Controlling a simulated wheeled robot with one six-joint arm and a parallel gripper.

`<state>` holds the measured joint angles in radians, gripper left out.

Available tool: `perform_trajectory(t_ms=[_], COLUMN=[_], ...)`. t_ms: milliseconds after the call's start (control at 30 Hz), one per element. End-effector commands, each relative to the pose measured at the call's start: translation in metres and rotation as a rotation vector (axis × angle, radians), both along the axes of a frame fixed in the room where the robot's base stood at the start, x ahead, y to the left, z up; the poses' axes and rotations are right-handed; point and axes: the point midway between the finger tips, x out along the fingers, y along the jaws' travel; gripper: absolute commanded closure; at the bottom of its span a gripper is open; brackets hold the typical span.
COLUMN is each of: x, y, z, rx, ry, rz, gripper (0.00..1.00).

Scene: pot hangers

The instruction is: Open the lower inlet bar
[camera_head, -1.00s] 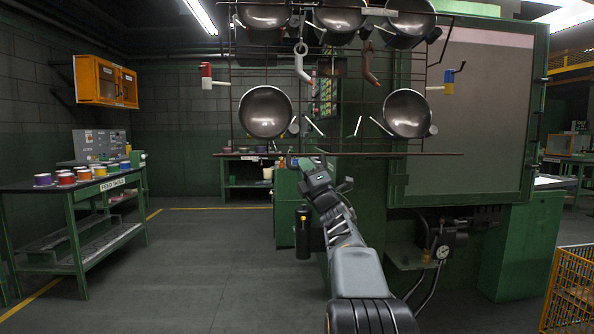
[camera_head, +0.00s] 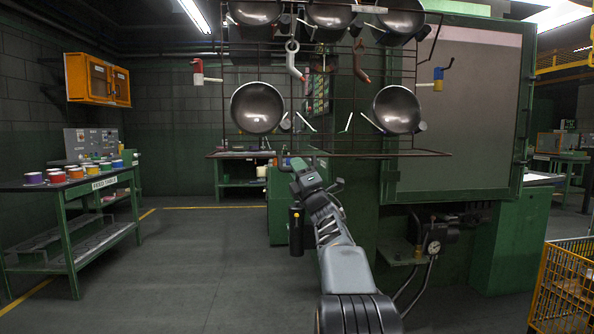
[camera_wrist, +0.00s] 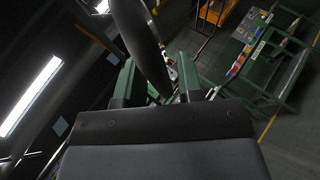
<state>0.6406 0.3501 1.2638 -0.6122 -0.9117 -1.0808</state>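The hanging wire rack (camera_head: 335,152) carries a long horizontal bar along its bottom edge. I cannot tell for sure which part is the lower inlet bar. A crank handle with red and white parts (camera_head: 198,72) is at the rack's left, and a blue and yellow one (camera_head: 438,79) is at its right. My gripper (camera_head: 308,164) is just below the rack's bottom edge in the head view; contact is unclear. In the wrist view, my gripper's fingers (camera_wrist: 158,88) stand apart, with a dark rounded shape (camera_wrist: 139,38) beyond and between them. Nothing is clearly gripped.
Several round pans hang on the rack, including a lower left one (camera_head: 257,108) and a lower right one (camera_head: 396,110). A large green cabinet (camera_head: 455,110) stands behind at the right. A feed table (camera_head: 75,185) with colored spools is at the left. The floor between is clear.

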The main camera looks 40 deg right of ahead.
Motion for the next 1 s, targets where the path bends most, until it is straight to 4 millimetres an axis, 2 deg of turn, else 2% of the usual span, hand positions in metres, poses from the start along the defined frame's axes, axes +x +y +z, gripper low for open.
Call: perform_trajectory(t_ms=[67, 333, 467, 1000], x=[0.0, -0.001, -0.009, -0.086], y=[0.001, 0.001, 0.0, 0.002], z=[0.001, 0.0, -0.006, -0.066], rx=[-0.002, -0.003, -0.002, -0.001], ry=[-0.001, -0.002, -0.001, 0.0], rz=[0.002, 0.002, 0.0, -0.002], gripper=[0.59, 0.59, 0.59, 0.59])
